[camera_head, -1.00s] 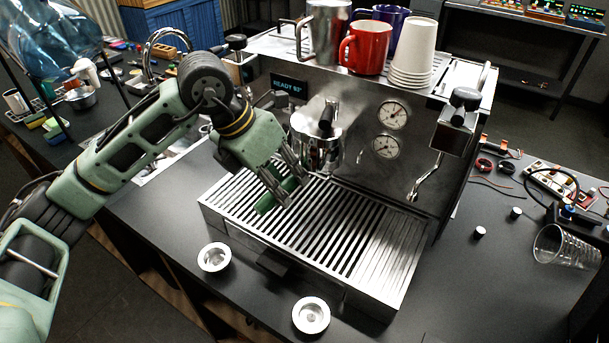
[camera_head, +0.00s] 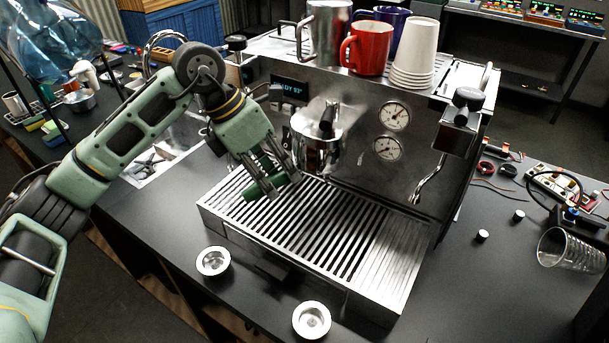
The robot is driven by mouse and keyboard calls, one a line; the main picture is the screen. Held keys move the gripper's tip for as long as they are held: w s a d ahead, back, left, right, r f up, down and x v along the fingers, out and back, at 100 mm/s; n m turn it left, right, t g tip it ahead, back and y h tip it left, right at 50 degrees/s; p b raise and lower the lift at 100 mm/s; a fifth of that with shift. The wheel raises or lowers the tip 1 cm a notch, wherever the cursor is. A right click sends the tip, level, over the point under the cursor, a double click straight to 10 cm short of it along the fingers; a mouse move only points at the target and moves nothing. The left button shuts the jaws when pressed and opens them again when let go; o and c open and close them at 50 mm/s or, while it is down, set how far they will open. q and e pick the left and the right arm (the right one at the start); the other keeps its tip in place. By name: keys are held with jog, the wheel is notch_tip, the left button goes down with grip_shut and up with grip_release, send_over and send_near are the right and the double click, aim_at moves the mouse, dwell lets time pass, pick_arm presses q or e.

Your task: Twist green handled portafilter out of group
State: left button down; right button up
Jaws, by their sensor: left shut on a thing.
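The espresso machine (camera_head: 345,110) stands on the dark bench, with its group (camera_head: 318,140) at the middle of the front panel. The green handle of the portafilter (camera_head: 254,191) shows under my left gripper (camera_head: 273,186), above the drip tray (camera_head: 330,238). My left gripper is shut on this green handle, with its fingers over it from above. The handle points toward the lower left of the picture. The portafilter's head at the group is partly hidden by the gripper fingers. My right gripper is not in view.
Cups, a red mug (camera_head: 366,48) and a steel pitcher (camera_head: 328,30) stand on the machine's top. A clear cup (camera_head: 570,250) lies at right.

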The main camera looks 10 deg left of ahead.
pick_arm(q)
jog(key=shift+w+a+m+g, duration=0.3)
jog(key=shift+w+m, duration=0.25)
jog(key=shift+m, duration=0.15)
jog(key=shift+w+a+m+g, duration=0.3)
jog(key=shift+w+m, duration=0.2)
jog(key=shift+m, duration=0.2)
jog(key=shift+p, duration=0.4)
jog(key=shift+d, duration=0.15)
dwell(0.6)
jog(key=shift+f+b, duration=1.15)
jog(key=shift+b, duration=0.45)
dwell(3.9)
